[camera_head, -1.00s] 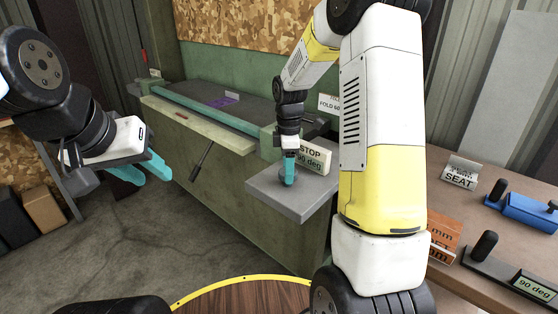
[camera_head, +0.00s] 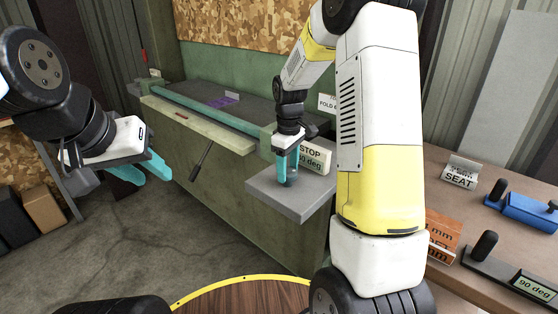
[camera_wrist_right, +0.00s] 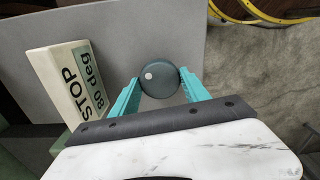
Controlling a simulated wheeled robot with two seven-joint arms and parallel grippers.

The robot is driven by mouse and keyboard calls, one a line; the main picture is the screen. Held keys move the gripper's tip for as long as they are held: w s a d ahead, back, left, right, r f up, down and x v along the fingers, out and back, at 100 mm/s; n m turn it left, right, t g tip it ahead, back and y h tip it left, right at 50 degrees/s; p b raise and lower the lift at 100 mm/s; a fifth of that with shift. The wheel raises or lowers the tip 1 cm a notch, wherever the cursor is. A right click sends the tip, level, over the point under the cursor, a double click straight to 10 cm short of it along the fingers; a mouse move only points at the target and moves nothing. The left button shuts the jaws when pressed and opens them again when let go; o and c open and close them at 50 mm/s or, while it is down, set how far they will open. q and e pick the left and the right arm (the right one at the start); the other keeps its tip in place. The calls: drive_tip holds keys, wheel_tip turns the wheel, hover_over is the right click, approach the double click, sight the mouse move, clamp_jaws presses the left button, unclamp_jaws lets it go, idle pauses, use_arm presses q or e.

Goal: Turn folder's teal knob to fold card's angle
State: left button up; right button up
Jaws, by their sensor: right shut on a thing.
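A round dark teal-grey knob (camera_wrist_right: 160,79) with a white dot sits on a grey shelf plate (camera_head: 300,207) at the folder's (camera_head: 185,135) right end. My right gripper (camera_head: 288,180) points down over the plate. In the right wrist view its two teal fingertips (camera_wrist_right: 160,85) hold the knob from both sides. In the head view the fingers hide most of the knob. A card (camera_head: 328,102) reading FOLD and a partly hidden number stands behind my right arm. My left gripper (camera_head: 145,172) is open and empty, in the air left of the folder.
A white STOP block (camera_head: 315,158) with a degree label stands on the plate close to my right gripper; it also shows in the wrist view (camera_wrist_right: 68,85). A purple piece (camera_head: 222,102) lies on the folder's bed. A table with blue and black tools (camera_head: 530,210) is at right.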

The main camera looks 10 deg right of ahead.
sight(288, 172)
drive_tip(key=m, duration=1)
drive_tip(key=shift+r+m, duration=0.1)
drive_tip(key=shift+m, duration=0.2)
idle(0.4)
drive_tip(key=o, duration=1.4)
drive_tip(key=shift+c, duration=0.2)
wheel_tip(288, 172, up, 8)
drive_tip(key=shift+f, duration=0.15)
